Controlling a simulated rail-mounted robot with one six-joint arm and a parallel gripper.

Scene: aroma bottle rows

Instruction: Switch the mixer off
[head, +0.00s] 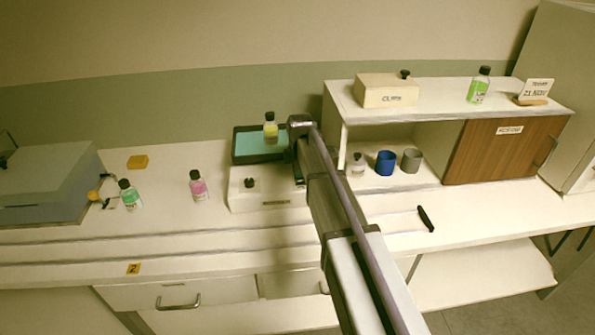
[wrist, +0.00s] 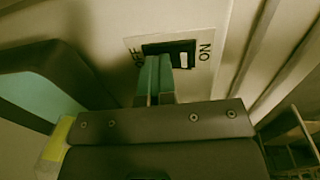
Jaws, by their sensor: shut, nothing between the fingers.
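The mixer (head: 245,201) is a pale box with a dark knob and a teal top plate (head: 250,148). A bottle with yellow contents (head: 270,130) stands on the plate. In the wrist view, a black rocker switch (wrist: 187,58) sits on a white label plate (wrist: 133,43), with ON at the right and a partly hidden OFF at the left. My gripper (wrist: 154,62) is shut and empty, its fingertips over the OFF half of the switch. I cannot tell whether they touch it. In the head view my arm hides the fingertips and the mixer's right side.
A pink bottle (head: 198,187) and a green bottle (head: 130,195) stand left of the mixer. Right of my arm are a shelf (head: 440,112), a blue cup (head: 385,163) and a grey cup (head: 411,161). A black handle-like object (head: 426,218) lies on the counter, with clear room around it.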

